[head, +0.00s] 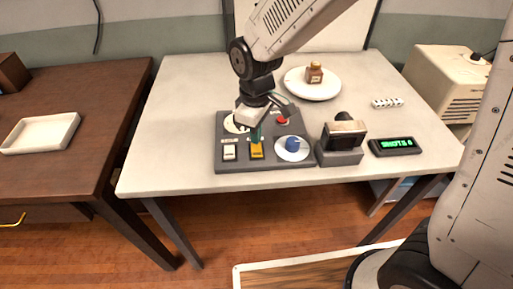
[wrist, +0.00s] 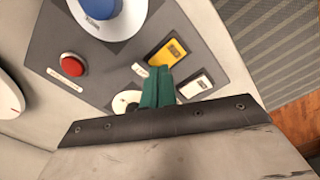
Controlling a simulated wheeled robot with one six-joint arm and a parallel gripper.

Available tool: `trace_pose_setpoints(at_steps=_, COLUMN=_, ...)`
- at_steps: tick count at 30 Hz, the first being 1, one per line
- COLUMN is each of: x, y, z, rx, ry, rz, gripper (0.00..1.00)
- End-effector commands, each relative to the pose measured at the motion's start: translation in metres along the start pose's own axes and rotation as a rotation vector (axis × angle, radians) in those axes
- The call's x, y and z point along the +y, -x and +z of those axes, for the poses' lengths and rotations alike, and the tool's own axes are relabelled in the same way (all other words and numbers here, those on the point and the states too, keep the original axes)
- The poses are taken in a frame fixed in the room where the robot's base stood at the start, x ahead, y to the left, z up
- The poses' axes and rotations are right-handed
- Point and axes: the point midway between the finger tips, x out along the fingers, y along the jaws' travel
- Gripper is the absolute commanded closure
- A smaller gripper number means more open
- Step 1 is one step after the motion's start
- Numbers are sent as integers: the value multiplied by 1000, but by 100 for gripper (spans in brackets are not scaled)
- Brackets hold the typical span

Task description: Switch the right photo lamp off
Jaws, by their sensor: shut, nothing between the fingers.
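A dark grey control panel (head: 268,163) lies near the front edge of the light table. It bears a white rocker switch (head: 229,152) and, to its right, a yellow rocker switch (head: 256,151). Their small labels are not readable. My gripper (head: 256,138) is shut and empty, its teal tips just behind the yellow switch in the head view. In the wrist view the tips (wrist: 157,85) appear beside the yellow switch (wrist: 167,52) and the white switch (wrist: 195,86). I cannot tell whether they touch the panel. No lamp is identifiable.
The panel also holds a blue knob (head: 292,144), a red button (head: 282,119) and a white dial (wrist: 127,102). Right of it stand a dark device (head: 343,140) and a green display (head: 394,146).

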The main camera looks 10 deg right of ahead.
Motion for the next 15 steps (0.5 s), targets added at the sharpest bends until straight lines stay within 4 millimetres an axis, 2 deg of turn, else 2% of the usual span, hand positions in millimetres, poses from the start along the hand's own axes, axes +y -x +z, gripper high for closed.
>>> trace_pose_setpoints(at_steps=15, x=0, y=-8, z=0, rx=-1, ry=0, rz=-1, gripper=100)
